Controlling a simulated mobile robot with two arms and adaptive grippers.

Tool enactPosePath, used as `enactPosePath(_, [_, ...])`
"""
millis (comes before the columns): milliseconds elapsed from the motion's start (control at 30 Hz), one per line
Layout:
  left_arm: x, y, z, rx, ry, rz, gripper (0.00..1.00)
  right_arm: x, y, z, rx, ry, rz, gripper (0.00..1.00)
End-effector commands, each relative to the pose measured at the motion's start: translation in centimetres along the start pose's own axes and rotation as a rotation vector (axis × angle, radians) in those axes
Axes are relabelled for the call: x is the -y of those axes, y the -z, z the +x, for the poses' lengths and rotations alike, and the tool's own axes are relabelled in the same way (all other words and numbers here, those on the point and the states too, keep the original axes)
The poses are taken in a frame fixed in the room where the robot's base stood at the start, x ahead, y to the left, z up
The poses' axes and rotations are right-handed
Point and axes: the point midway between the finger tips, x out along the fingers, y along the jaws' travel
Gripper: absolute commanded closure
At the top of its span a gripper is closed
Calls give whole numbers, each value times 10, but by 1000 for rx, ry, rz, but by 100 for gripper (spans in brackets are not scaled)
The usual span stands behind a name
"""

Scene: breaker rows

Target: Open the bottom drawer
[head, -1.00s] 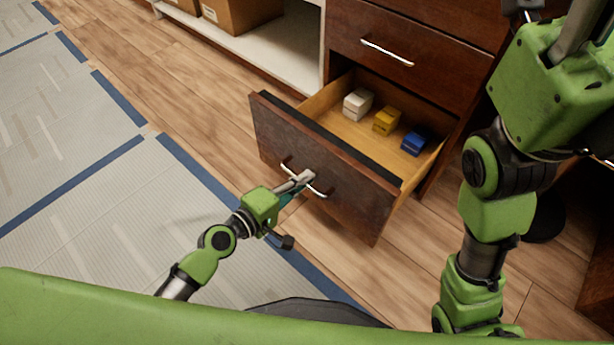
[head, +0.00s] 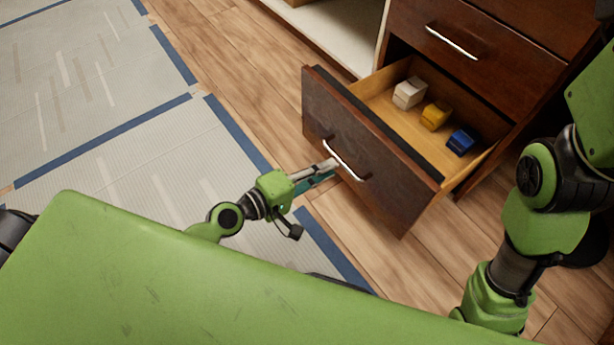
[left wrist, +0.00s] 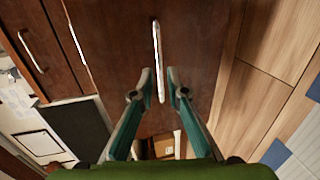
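The bottom drawer (head: 370,172) has a dark brown front and stands pulled well out of the cabinet. A white, a yellow and a blue block lie in it. Its silver bar handle (head: 345,160) also shows in the left wrist view (left wrist: 157,50). My left gripper (head: 328,166) is at the handle. In the left wrist view its two fingers (left wrist: 161,78) are spread, with the handle's near end in the gap between the tips. I see no clear contact. My right gripper is out of view; only part of that arm shows at the right.
The closed drawer above (head: 480,50) has its own silver handle. A white open shelf (head: 335,30) stands to its left. Wood floor and a grey mat (head: 110,120) with blue edges lie clear to the left. My right arm stands close to the drawer's right side.

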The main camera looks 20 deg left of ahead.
Motion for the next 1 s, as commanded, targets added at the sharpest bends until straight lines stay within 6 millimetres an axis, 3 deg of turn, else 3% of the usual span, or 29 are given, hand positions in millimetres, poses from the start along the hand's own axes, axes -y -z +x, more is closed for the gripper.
enactPosePath(100, [1, 0, -23, 2, 4, 0, 86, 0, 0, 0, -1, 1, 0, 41])
enactPosePath(500, [1, 0, -60, -1, 1, -4, 86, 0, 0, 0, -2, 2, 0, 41])
enactPosePath(1000, [0, 0, -64, 0, 0, 0, 86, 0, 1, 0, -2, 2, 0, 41])
